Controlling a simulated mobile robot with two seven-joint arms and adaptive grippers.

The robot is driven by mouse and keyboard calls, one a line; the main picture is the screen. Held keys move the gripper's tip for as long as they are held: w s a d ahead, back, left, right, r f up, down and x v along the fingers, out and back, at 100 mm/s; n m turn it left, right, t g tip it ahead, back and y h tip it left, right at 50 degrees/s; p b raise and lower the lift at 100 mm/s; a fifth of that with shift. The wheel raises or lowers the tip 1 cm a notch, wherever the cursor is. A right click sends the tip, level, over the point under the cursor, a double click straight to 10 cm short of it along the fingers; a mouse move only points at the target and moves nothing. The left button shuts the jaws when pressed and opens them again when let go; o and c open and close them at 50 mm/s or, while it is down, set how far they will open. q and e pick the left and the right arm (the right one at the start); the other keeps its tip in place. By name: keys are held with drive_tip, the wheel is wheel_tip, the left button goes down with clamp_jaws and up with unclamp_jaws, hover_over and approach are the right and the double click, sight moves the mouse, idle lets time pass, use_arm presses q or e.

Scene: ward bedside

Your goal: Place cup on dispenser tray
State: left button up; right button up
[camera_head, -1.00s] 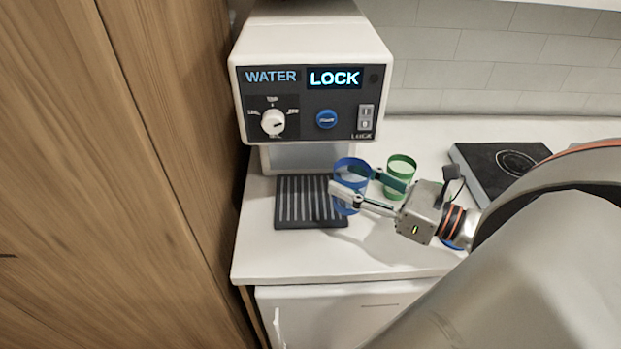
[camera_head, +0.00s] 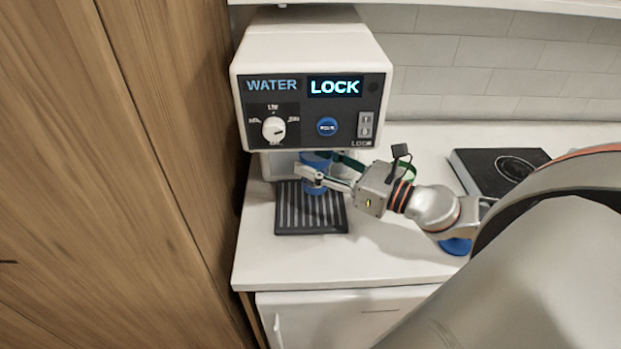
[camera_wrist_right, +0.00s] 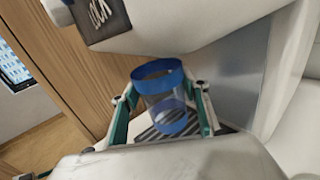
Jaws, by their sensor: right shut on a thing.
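A clear cup with blue bands (camera_head: 315,187) is held by my right gripper (camera_head: 318,177), under the front of the water dispenser (camera_head: 310,70). In the right wrist view the cup (camera_wrist_right: 160,98) stands between the two fingers of the gripper (camera_wrist_right: 166,108), which are shut on it. The dark ribbed dispenser tray (camera_head: 310,221) lies below; the cup is over its back part. I cannot tell whether the cup's base touches the tray. The cup's upper part is partly hidden by the dispenser in the head view. My left gripper is not in view.
A black hot plate (camera_head: 497,170) lies farther right. A wooden panel (camera_head: 130,170) closes the left side. The white counter (camera_head: 300,262) is clear in front of the tray.

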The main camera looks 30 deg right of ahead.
sight(311, 183)
drive_tip(key=shift+w+a+f+b, duration=0.1)
drive_tip(key=shift+w+f+b, duration=0.1)
drive_tip(key=shift+w+f, duration=0.3)
drive_tip(key=shift+w+f+b, duration=0.2)
drive_tip(key=shift+w+f, duration=0.05)
drive_tip(key=shift+f, duration=0.4)
drive_tip(key=shift+s+f, duration=0.1)
drive_tip(key=shift+f, duration=0.45)
wheel_tip(311, 183, down, 3)
drive_tip(key=shift+f+b, duration=0.15)
drive_tip(key=shift+b, duration=0.85)
drive_tip(key=shift+w+f, duration=0.15)
drive_tip(key=shift+w, duration=0.3)
drive_tip(key=shift+f, duration=0.2)
drive_tip(key=o, duration=1.2)
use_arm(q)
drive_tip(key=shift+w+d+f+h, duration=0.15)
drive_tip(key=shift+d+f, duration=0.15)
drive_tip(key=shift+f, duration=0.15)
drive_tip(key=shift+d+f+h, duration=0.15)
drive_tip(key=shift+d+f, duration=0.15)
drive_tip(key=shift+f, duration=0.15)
use_arm(e)
drive_tip(key=shift+r, duration=0.1)
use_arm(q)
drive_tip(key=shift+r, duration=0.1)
